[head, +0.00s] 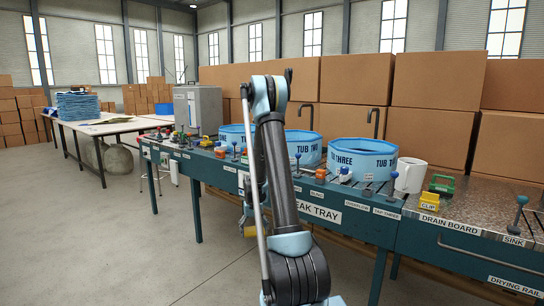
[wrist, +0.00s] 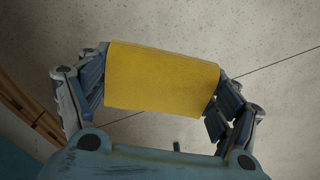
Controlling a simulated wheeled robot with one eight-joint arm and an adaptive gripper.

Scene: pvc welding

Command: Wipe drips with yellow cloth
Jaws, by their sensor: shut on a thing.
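My gripper (wrist: 160,98) is shut on the yellow cloth (wrist: 162,78), which spans between its two fingers like a thick folded block. Bare concrete floor shows beyond the cloth in the wrist view. In the head view my arm hides most of the gripper, and a bit of yellow (head: 249,229) shows low beside the arm, in front of the bench. Three blue tubs stand on the bench: tub three (head: 362,160), tub two (head: 303,149) and a partly hidden one (head: 233,137). I cannot make out any drips.
The long green bench (head: 345,222) carries levers and labels along its front edge. A white mug (head: 410,175), a yellow clip (head: 433,200) and a green object (head: 442,184) sit toward the right. Cardboard boxes (head: 432,80) are stacked behind. The floor (head: 100,240) at left is clear.

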